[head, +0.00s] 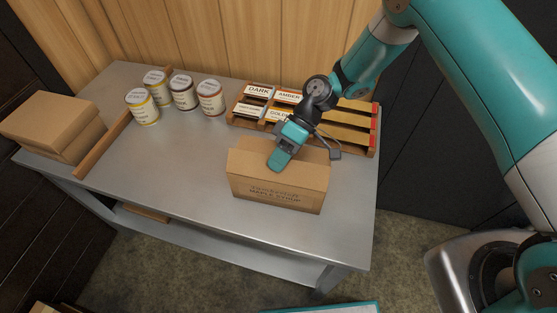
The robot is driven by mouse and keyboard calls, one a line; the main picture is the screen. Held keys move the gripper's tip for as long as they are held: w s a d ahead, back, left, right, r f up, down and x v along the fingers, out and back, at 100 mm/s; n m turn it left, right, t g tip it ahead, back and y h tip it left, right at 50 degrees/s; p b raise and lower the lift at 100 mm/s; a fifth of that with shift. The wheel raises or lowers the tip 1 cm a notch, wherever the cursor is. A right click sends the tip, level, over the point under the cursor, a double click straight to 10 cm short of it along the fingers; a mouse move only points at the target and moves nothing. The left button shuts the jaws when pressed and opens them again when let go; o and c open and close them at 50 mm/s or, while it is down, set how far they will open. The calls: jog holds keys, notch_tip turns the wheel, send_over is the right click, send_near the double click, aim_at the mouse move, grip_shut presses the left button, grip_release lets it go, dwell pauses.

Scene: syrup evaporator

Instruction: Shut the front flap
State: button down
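A brown cardboard box (276,196) printed "maple syrup" stands near the front right of the metal table. Above its printed face is a plain cardboard panel (305,172), which looks like the front flap. I cannot tell from this view whether it lies flat or is tilted. My gripper (279,160) points down over the box, and its teal fingertip end overlaps the middle of this panel. Contact is not clear. The fingers show as one teal block, so I cannot tell whether they are open or shut. My gripper and wrist hide part of the box's top and back edge.
A wooden rack (357,131) with labelled cards, including "Dark" and "Amber", lies behind the box. Several labelled cans (183,93) stand at the back. Closed cardboard boxes (55,127) sit at the left beside a wooden strip (104,146). The table (165,180) is clear left of the box.

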jog(key=shift+w+f+g+b, duration=0.15)
jog(key=shift+f+g+b, duration=0.15)
jog(key=shift+f, duration=0.05)
jog(key=shift+r, duration=0.2)
jog(key=c, duration=1.3)
grip_release()
jog(key=b+v, duration=0.1)
jog(key=v, duration=0.5)
jog(key=b+v, duration=0.2)
jog(key=v, duration=0.4)
jog(key=shift+w+d+f, duration=0.15)
jog(key=shift+d+f, duration=0.05)
jog(key=shift+d, duration=0.05)
